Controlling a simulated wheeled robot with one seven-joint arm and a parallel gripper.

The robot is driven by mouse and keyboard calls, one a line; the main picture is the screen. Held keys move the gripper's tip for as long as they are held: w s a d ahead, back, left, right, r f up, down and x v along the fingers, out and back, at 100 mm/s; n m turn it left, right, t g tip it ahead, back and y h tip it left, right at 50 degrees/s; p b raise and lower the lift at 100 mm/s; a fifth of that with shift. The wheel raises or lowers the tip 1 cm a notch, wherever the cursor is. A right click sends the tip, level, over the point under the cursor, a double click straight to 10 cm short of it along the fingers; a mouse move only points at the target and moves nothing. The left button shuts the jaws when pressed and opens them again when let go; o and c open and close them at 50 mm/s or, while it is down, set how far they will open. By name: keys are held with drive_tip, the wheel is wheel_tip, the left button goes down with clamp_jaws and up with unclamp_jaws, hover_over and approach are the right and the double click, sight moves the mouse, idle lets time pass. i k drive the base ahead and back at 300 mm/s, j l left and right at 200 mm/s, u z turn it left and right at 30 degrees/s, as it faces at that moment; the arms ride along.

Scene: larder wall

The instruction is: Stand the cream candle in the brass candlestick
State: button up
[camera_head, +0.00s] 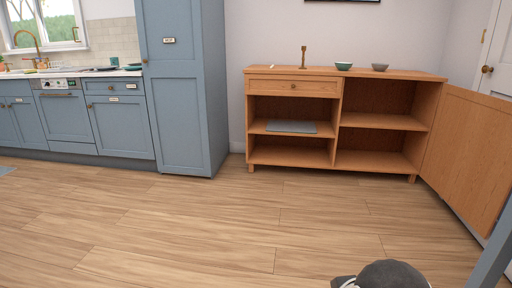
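The brass candlestick (304,58) stands upright on top of the wooden sideboard (390,73), left of two bowls. No candle can be made out in it at this size. A tiny pale thing (257,66) lies on the sideboard top near its left end; it may be the cream candle, but it is too small to tell. My gripper is not in view; a dark rounded part with white at the bottom edge looks like part of my arm.
A green bowl (343,66) and a grey bowl (380,67) stand right of the candlestick. The sideboard's right door (468,150) hangs wide open into the room. A grey mat (291,127) lies on its left shelf. A tall blue cupboard (183,100) stands left. The floor between is clear.

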sight(303, 48)
drive_tip(key=i+z, duration=0.25)
drive_tip(key=i, duration=2.05)
drive_tip(key=i+u, duration=0.1)
drive_tip(key=i, duration=0.35)
drive_tip(key=i+l+u, duration=0.1)
drive_tip(key=i, duration=0.3)
drive_tip(key=i+l+u, duration=0.15)
drive_tip(key=i, duration=0.3)
